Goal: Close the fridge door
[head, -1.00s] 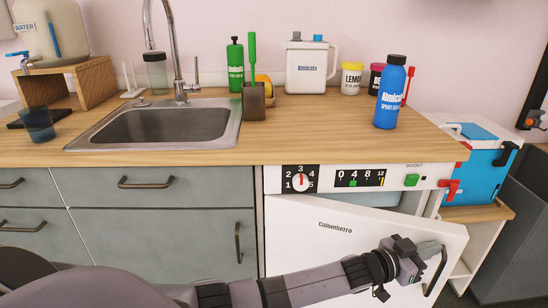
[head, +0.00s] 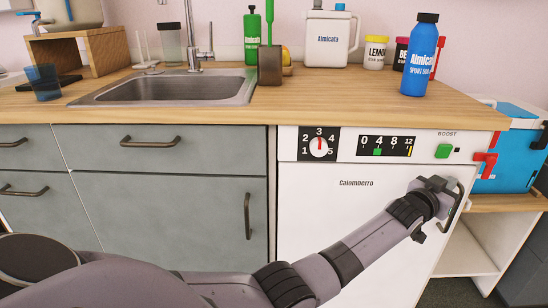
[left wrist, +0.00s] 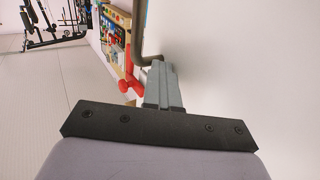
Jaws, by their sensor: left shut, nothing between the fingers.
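The white fridge door (head: 330,228), marked "Calomberro", sits under the control panel in the head view. It looks flush with the cabinet front, or very nearly so. Its dark bar handle (head: 456,205) is at the upper right edge. My left gripper (head: 440,186) is at the door's upper right, beside the handle. In the left wrist view its fingers (left wrist: 163,85) are shut and empty, close against the white door face (left wrist: 235,70), with the handle (left wrist: 139,35) just beyond. Whether they touch the door I cannot tell. My right gripper is not in view.
Above the door is a panel with a dial (head: 319,145) and a green button (head: 444,151). The wooden counter (head: 330,103) holds a blue bottle (head: 420,60) and a sink (head: 170,92). A blue cooler (head: 508,160) stands on a low shelf at right.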

